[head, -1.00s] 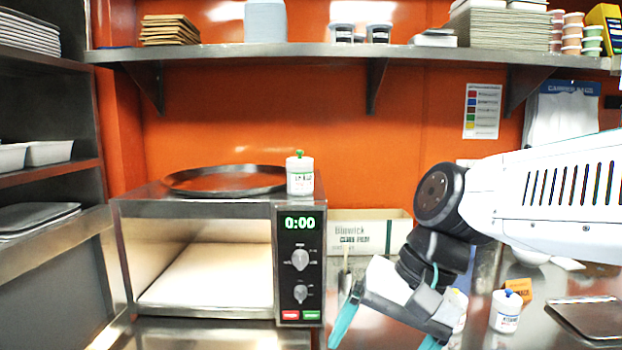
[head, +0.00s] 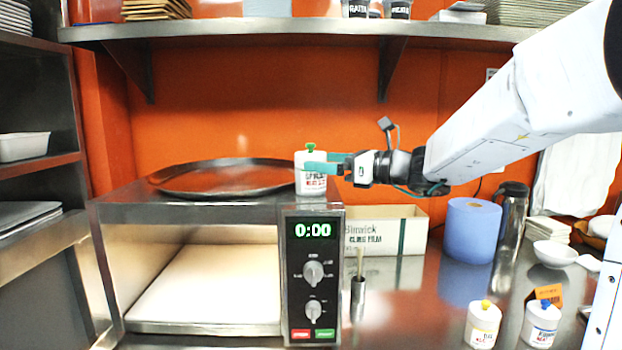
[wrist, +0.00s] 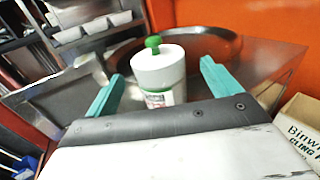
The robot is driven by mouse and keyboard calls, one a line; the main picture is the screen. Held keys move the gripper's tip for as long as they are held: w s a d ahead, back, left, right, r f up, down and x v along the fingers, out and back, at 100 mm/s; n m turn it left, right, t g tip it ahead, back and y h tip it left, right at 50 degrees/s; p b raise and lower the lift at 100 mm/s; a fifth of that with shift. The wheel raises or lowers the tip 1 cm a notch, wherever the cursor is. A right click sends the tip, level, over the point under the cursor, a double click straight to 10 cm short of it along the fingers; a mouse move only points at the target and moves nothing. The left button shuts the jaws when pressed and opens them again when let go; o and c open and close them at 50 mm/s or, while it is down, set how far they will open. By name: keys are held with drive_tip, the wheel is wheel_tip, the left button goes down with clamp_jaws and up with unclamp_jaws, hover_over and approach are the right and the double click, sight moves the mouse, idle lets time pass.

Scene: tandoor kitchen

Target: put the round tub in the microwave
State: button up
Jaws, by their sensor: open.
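A round white tub with a green knob (head: 311,179) stands upright on top of the microwave, at its right front. My gripper (head: 322,169) is level with it, its teal fingers reaching in from the right. In the wrist view the tub (wrist: 159,76) sits between the two open fingers (wrist: 160,88), with gaps on both sides. The microwave (head: 314,270) is open at the front, with an empty, pale-floored cavity, and its display reads 0:00. Two similar white tubs, one with a yellow knob (head: 483,325) and one with a blue knob (head: 541,324), stand on the counter at right.
A round dark tray (head: 225,178) lies on the microwave, left of the tub. A cling film box (head: 385,230), a small metal pot (head: 358,300), a blue roll (head: 470,240) and a flask (head: 510,225) stand to the right. A shelf (head: 300,28) runs above.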

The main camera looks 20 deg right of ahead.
sight(311, 159)
drive_tip(key=x, duration=0.4)
drive_tip(key=shift+w+a, duration=0.1)
drive_tip(key=shift+a, duration=0.05)
drive_tip(key=c, duration=1.2)
drive_tip(key=shift+c, duration=0.7)
drive_tip(key=shift+r, duration=0.15)
